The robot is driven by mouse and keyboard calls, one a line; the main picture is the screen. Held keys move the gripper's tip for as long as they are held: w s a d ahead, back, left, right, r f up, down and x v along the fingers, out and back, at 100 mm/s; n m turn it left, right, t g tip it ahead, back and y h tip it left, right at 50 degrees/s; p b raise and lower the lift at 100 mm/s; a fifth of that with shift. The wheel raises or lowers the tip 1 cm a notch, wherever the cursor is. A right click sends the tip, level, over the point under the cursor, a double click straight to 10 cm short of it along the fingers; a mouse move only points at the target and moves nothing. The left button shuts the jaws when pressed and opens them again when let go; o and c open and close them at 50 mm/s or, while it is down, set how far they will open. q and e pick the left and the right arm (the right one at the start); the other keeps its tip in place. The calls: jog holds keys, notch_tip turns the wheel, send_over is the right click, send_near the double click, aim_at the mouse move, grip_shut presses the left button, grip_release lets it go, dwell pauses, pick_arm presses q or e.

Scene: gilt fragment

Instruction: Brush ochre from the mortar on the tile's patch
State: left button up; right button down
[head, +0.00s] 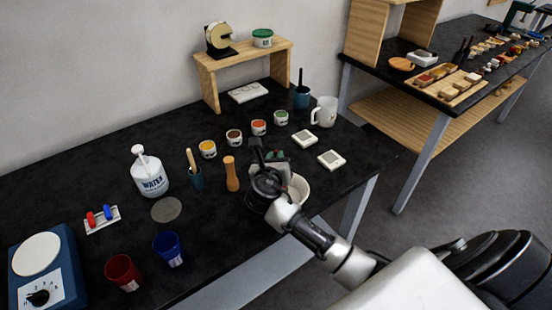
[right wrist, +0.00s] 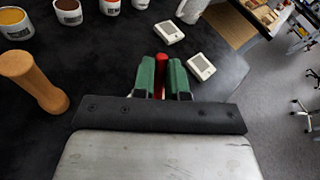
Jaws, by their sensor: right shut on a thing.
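My right gripper (head: 276,157) is over the right part of the black table. In the right wrist view its green fingers (right wrist: 161,78) are shut on a slim red thing (right wrist: 161,70), of which only a short end shows; I cannot tell whether it is a brush. Two small white tiles with grey patches, a far one (head: 303,139) and a near one (head: 331,159), lie right of the gripper. My left gripper is not in view.
Pots of yellow (head: 208,149), brown, orange and green paint stand behind. A white mug (head: 325,111) stands at back right.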

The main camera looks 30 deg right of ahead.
jog(key=shift+f+p, duration=0.2)
jog(key=shift+p, duration=0.2)
dwell(1.4)
notch_tip(320, 180, up, 7)
jog(key=p, duration=0.9)
jog(key=shift+r, duration=0.1)
dwell(0.4)
dwell(0.4)
